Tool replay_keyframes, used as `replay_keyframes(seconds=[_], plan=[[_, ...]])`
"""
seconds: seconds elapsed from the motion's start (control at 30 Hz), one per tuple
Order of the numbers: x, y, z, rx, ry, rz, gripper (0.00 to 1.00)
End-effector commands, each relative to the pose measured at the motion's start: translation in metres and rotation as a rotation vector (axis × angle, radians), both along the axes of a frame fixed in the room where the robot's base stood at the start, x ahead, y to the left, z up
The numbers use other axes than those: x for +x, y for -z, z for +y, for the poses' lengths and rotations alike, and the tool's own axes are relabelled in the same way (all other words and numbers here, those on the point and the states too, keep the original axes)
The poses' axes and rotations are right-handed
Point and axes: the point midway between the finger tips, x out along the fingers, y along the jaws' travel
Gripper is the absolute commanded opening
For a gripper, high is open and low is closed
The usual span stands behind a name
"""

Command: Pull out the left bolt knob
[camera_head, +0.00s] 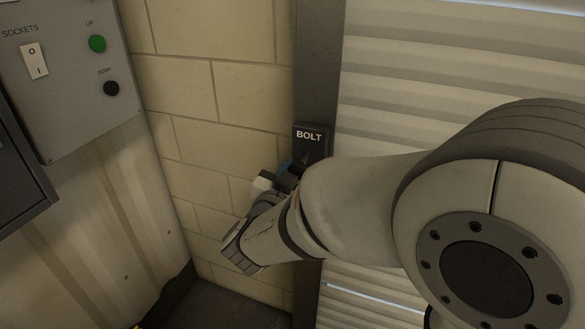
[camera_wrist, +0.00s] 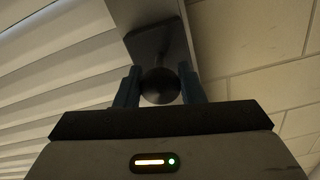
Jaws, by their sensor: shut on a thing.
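The bolt knob (camera_wrist: 160,86) is a dark round ball on a short stem in the wrist view. The stem runs up to a dark plate (camera_wrist: 150,42). My gripper (camera_wrist: 161,87) has its two blue fingers shut on the knob, one on each side. In the head view, the black BOLT plate (camera_head: 309,136) is fixed to the dark door post beside the shutter. My gripper (camera_head: 285,170) is just below the BOLT label there, and my arm and gripper hide the knob in that view.
A ribbed roller shutter (camera_head: 400,90) fills the right. A block wall (camera_head: 215,95) lies left of the post (camera_head: 318,60). A grey control panel (camera_head: 70,70) with a switch, a green UP button (camera_head: 97,43) and a black DOWN button (camera_head: 111,88) is at the upper left.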

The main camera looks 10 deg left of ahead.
Motion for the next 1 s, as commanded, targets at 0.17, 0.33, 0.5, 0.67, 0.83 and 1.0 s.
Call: replay_keyframes(seconds=[0.17, 0.33, 0.5, 0.67, 0.83, 1.0], plan=[[0.000, 0.003, -0.001, -0.002, 0.001, 0.007, 0.00], [0.002, 0.003, -0.003, -0.002, 0.006, 0.006, 0.49], [0.003, 0.002, -0.004, -0.001, 0.010, 0.005, 0.57], [0.003, 0.002, -0.004, -0.001, 0.010, 0.005, 0.57], [-0.013, 0.002, -0.001, -0.001, 0.007, 0.005, 0.57], [-0.042, 0.002, 0.003, -0.001, 0.006, 0.005, 0.57]])
